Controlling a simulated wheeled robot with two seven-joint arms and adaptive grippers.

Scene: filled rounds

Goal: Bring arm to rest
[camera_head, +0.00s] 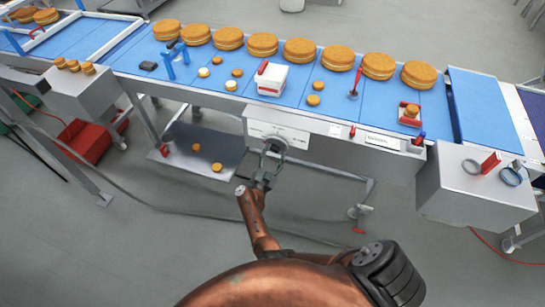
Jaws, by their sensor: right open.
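My right arm, copper coloured, comes up from the bottom of the head view. Its gripper (272,158) is open, with its fingers apart and nothing seen between them. It is in front of the near side of the conveyor table, below the blue belt (330,102) and close to the white label panel (278,134). I cannot tell whether it touches the panel. My left gripper is not in the view.
Several large filled rounds (300,50) stand in a row along the belt's far side. Small rounds (313,100), a white box (271,80) and a red tray (407,117) are nearer. Metal boxes stand left (85,100) and right (470,195). Two small rounds lie on a lower shelf (225,140).

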